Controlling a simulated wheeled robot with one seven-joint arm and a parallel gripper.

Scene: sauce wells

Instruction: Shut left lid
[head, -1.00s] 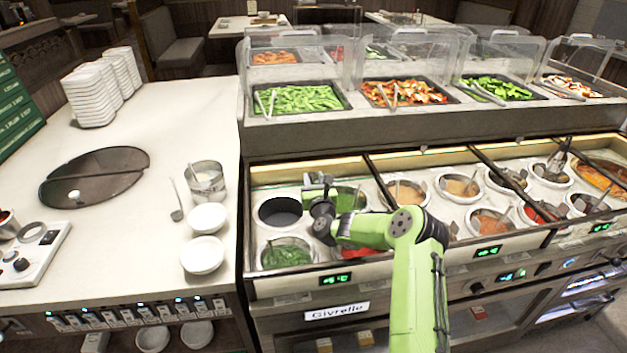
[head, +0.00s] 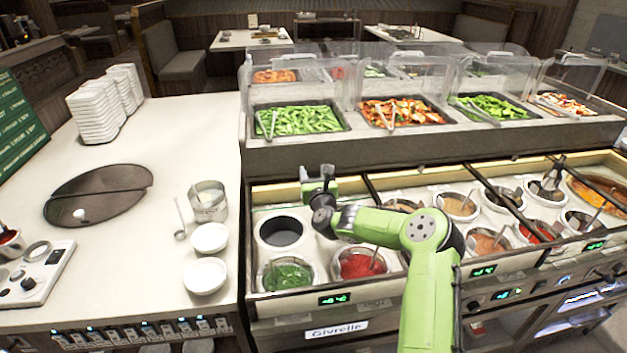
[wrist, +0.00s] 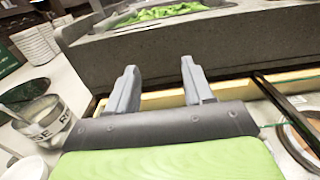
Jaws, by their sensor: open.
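The left section (head: 257,200) of the sauce counter stands uncovered, with its wells showing: a dark one (head: 282,231), a green one (head: 288,272) and a red one (head: 360,263). I cannot make out a separate lid over this section. A pale lit strip (head: 268,194) runs along its back edge and also shows in the wrist view (wrist: 165,99). My gripper (head: 318,174) is over the back of this section. In the wrist view my gripper (wrist: 160,82) is open, with nothing between its fingers. My arm hides part of the section's right side.
Food trays (head: 300,119) under clear guards stand on the raised shelf behind. A dark divider (head: 376,195) borders the left section on its right. The left counter (head: 135,262) holds stacked dishes (head: 97,115), a metal pot (head: 208,202), white bowls (head: 204,276) and a dark round cover (head: 98,196).

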